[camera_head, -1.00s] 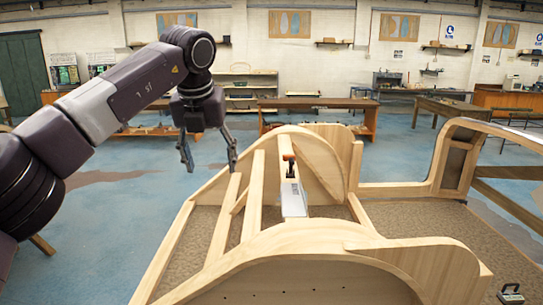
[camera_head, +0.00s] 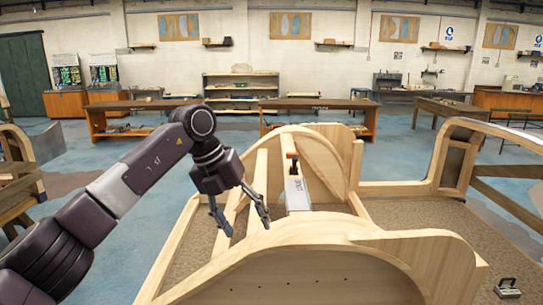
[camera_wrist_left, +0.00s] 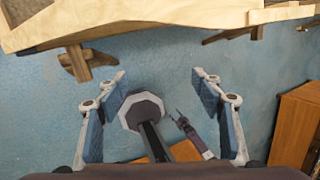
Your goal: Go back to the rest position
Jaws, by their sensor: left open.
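My left gripper (camera_head: 241,224) points down with its two fingers apart and nothing between them. In the head view it overlaps the left part of the wooden bodyframe (camera_head: 330,236); I cannot tell whether it touches the wood. In the left wrist view the gripper (camera_wrist_left: 157,105) is open, with blue floor beyond its fingers and a wooden frame edge (camera_wrist_left: 150,22) across the top. My right gripper does not show in the head view.
A tool with a grey metal body (camera_head: 297,192) and orange part stands inside the bodyframe. A small dark object (camera_head: 508,288) lies at the lower right. Another wooden frame (camera_head: 18,180) stands at the left edge. Workbenches (camera_head: 318,104) line the back, with blue floor between.

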